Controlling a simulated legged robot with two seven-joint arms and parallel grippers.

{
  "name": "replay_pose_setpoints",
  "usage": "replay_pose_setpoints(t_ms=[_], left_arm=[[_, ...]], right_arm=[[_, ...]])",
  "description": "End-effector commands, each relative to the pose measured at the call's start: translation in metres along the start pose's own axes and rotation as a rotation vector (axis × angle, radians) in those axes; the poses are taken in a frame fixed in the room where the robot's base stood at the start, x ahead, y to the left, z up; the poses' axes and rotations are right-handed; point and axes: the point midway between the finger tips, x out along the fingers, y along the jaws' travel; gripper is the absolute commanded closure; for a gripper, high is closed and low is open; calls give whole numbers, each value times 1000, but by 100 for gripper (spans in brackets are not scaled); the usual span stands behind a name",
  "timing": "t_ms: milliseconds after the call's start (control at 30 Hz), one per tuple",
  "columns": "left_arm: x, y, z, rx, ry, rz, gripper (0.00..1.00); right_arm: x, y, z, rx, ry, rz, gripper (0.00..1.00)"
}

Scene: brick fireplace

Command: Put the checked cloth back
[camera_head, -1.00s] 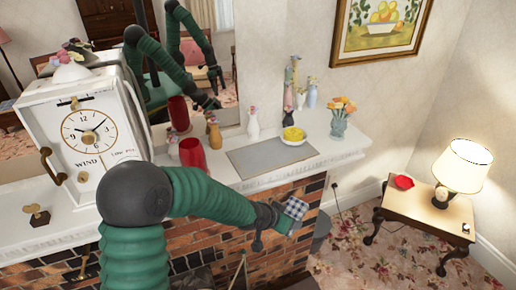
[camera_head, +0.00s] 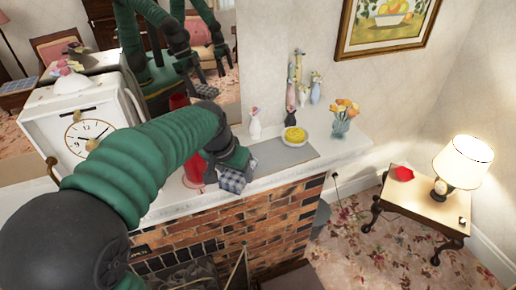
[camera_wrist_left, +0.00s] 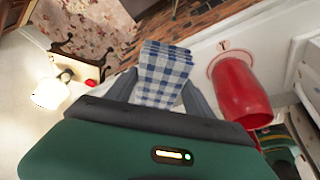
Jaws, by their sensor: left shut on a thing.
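The blue-and-white checked cloth (camera_head: 232,181) is in my left gripper (camera_head: 228,168), over the front part of the mantel between the red vase and the grey mat. In the left wrist view the folded cloth (camera_wrist_left: 163,75) sits between the two fingers of the gripper (camera_wrist_left: 160,92), which are shut on it. I cannot tell whether the cloth touches the mantel. The grey mat (camera_head: 270,156) lies flat on the mantel, its left part hidden by my gripper. My right gripper is not in view.
The red vase (camera_head: 193,168) stands close left of the cloth; it also shows in the left wrist view (camera_wrist_left: 240,92). A bowl of yellow contents (camera_head: 294,136), a small white vase (camera_head: 255,124) and a flower vase (camera_head: 341,126) stand on the mantel (camera_head: 345,152). A white clock (camera_head: 75,125) is left.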

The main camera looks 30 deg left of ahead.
Motion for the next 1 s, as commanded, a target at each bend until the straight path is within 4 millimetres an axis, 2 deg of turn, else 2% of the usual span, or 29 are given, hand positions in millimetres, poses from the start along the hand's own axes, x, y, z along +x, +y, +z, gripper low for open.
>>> replay_pose_setpoints(t_ms=[33, 300, 533, 733, 867, 1000], left_arm=[[1, -2, -10, 0, -5, -1, 71], [29, -8, -71, -1, -4, 2, 71], [52, -13, -115, -1, -2, 3, 71], [61, -16, -135, 0, 0, 3, 71], [83, -16, -124, -3, -5, 4, 71], [97, -16, -120, 0, 2, 3, 71]], right_arm=[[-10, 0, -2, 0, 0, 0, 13], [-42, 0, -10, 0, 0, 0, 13], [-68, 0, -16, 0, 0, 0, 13], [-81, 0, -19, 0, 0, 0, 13], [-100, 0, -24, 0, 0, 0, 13], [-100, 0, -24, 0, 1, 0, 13]])
